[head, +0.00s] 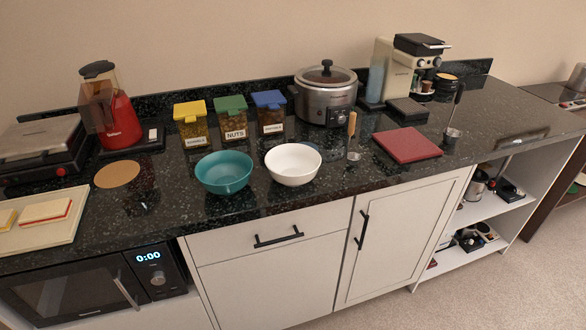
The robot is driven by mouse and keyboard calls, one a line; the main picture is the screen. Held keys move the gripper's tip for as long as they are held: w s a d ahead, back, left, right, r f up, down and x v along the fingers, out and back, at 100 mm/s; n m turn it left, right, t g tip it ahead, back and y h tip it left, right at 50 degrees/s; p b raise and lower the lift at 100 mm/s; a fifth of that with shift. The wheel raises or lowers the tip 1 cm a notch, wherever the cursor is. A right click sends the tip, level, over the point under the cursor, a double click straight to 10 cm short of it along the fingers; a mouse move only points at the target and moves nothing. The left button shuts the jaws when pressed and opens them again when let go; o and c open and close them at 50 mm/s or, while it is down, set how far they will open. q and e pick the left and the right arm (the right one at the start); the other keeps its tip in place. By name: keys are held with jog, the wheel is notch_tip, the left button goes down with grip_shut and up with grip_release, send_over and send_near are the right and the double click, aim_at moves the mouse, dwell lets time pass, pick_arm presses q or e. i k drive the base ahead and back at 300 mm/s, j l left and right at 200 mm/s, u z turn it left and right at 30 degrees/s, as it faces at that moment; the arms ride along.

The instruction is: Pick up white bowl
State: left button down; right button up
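The white bowl (293,164) stands upright and looks empty on the dark speckled countertop (240,205), near the front edge. A teal bowl (223,172) stands close to its left side. Neither of my grippers shows in the head view, and nothing covers the white bowl.
Behind the bowls are three lidded jars, the middle one labelled NUTS (232,119), and a slow cooker (326,94). A scoop with a wooden handle (352,133) and a dark red board (407,145) are to the right. A cork disc (117,174) lies left. The cabinet front (270,270) drops below.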

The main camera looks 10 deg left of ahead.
aim_at(291, 164)
jog(key=i+l+u, duration=0.65)
jog(key=l, duration=0.15)
